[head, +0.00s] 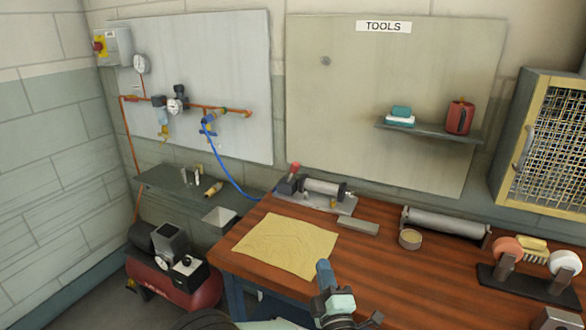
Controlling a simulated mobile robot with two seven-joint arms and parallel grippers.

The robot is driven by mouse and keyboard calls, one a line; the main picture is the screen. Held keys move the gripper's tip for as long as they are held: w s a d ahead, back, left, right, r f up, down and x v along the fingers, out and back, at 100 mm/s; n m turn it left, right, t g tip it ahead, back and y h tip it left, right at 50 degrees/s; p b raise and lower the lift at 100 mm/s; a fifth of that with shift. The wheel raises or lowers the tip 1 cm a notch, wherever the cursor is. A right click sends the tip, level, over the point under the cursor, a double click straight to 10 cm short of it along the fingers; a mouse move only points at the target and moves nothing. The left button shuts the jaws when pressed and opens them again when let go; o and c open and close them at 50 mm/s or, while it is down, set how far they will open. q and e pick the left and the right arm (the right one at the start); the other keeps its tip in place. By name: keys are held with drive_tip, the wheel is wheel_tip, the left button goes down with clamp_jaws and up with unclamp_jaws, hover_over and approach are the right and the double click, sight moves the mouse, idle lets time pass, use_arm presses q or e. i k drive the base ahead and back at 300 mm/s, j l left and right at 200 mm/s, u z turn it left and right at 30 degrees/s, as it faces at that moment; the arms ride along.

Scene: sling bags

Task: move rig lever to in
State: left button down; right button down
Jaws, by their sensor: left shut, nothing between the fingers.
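The rig (318,197) sits at the back of the wooden bench, a metal cylinder on a grey base plate. A small dark valve block (287,186) stands at its left end. The rig lever (295,168) has a red knob and stands up from this block, tilted slightly right. My left gripper (323,268) is at the bench's front edge, fingers together and empty, pointing up the picture toward the rig. It is well apart from the lever. My right gripper is not identifiable in view.
A blue hose (232,178) runs from the wall piping to the rig. A grey block (357,226), a round tin (410,239), a long cylinder (445,222) and a bench grinder (525,265) are to the right.

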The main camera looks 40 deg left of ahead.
sight(294, 168)
drive_tip(key=i+j, duration=0.2)
drive_tip(key=j, duration=0.2)
drive_tip(key=i+j, duration=0.25)
drive_tip(key=j, duration=0.15)
drive_tip(key=i+j, duration=0.2)
drive_tip(key=j, duration=0.2)
